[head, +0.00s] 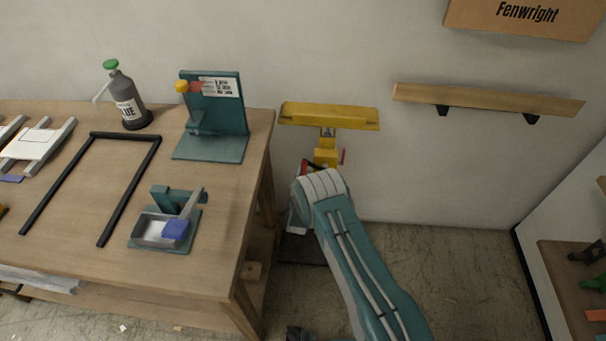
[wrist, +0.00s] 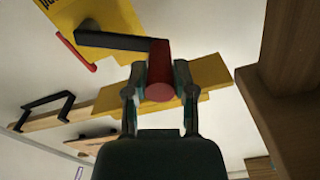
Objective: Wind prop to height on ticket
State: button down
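The yellow prop (head: 327,157) stands on the floor right of the bench, its flat yellow top bar (head: 330,116) level near the wall. In the wrist view, its yellow body (wrist: 95,22) and top bar (wrist: 205,78) show behind a black crank arm (wrist: 110,42) with a red handle (wrist: 159,72). My gripper (wrist: 160,80) has one finger on each side of the red handle and appears closed on it. In the head view, my wrist hides the gripper and the prop's lower part. I cannot tell which paper is the ticket, and no height is legible.
The wooden bench (head: 205,268) on the left holds a teal stand (head: 213,145), glue bottle (head: 128,100), black frame (head: 125,190) and small teal tray fixture (head: 165,240). A wooden wall shelf (head: 485,100) on black brackets is at right. Floor (head: 440,255) right of my arm is clear.

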jog(key=shift+w+d+r+m, duration=0.15)
jog(key=shift+r+m, duration=0.1)
jog(key=shift+m, duration=0.15)
